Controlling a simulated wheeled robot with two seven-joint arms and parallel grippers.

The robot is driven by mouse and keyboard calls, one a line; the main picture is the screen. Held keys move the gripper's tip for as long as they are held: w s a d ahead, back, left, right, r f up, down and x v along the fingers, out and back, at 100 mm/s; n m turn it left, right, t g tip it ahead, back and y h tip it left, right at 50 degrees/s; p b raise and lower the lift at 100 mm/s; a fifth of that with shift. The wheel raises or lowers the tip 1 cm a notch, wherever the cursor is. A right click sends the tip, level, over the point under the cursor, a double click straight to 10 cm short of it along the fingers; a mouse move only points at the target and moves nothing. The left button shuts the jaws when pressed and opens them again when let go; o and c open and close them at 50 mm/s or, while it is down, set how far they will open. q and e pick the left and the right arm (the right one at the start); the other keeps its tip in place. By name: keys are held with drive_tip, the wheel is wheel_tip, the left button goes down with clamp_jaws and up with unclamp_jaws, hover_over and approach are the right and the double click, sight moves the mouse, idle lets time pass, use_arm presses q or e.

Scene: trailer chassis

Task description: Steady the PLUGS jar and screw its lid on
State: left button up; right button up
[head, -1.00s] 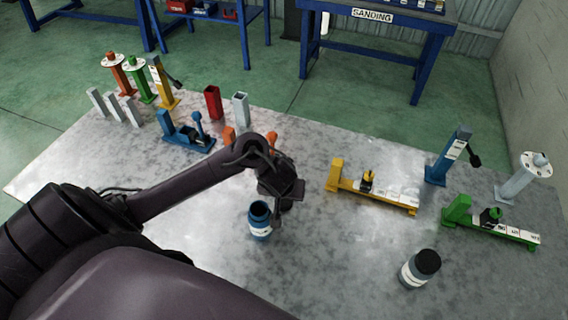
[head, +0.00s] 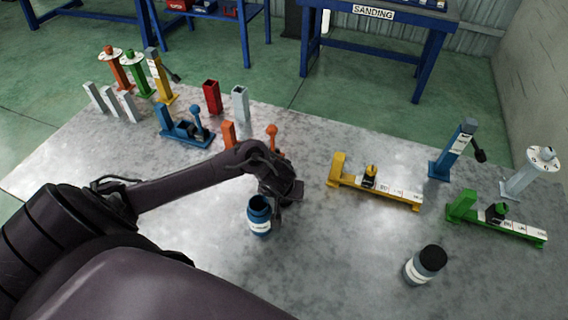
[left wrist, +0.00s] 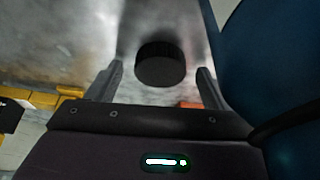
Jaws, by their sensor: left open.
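An open blue jar (head: 260,216) with a white label stands upright on the metal table; its lettering is too small to read. My left gripper (head: 284,196) is just right of the jar, pointing down. In the left wrist view my left gripper (left wrist: 160,72) is open, and a round black lid (left wrist: 160,65) shows between its fingers, not gripped. In the head view the lid is hidden behind the gripper. The blue jar's wall (left wrist: 275,70) fills the right side of the wrist view, close to the gripper. My right gripper is not in view.
A second jar with a black lid (head: 426,264) stands at the front right. A yellow clamp fixture (head: 375,187), a green one (head: 495,219) and a blue one (head: 185,130) stand around. The table (head: 330,260) is clear between the two jars.

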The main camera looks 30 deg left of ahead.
use_arm(q)
drive_tip(key=c, duration=0.9)
drive_tip(key=shift+c, duration=0.6)
drive_tip(key=shift+r, duration=0.1)
wheel_tip(320, 180, up, 20)
drive_tip(key=p, duration=0.9)
